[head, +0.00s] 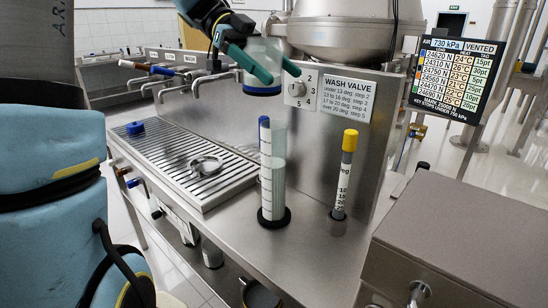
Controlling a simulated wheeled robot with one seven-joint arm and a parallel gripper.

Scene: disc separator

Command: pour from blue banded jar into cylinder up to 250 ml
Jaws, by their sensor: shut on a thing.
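My gripper (284,76) is shut on the blue banded jar (263,52), with its green fingers across the jar's side. The jar is pale and translucent, with a blue band near its bottom. It looks roughly upright, held above the counter in front of the steel panel. The clear cylinder (278,180) stands upright on a dark round base, below the jar and apart from it. Pale greenish liquid seems to fill much of the cylinder. I cannot read its level against the marks. A white graduated strip with a blue top (265,150) stands at the cylinder's left side.
A yellow-capped tube (345,170) stands right of the cylinder. A slotted drain tray (180,165) at left bears a blue cap (135,128) and a small metal dish (206,165). Taps (190,82) project behind it. A steel box (460,235) occupies the right front.

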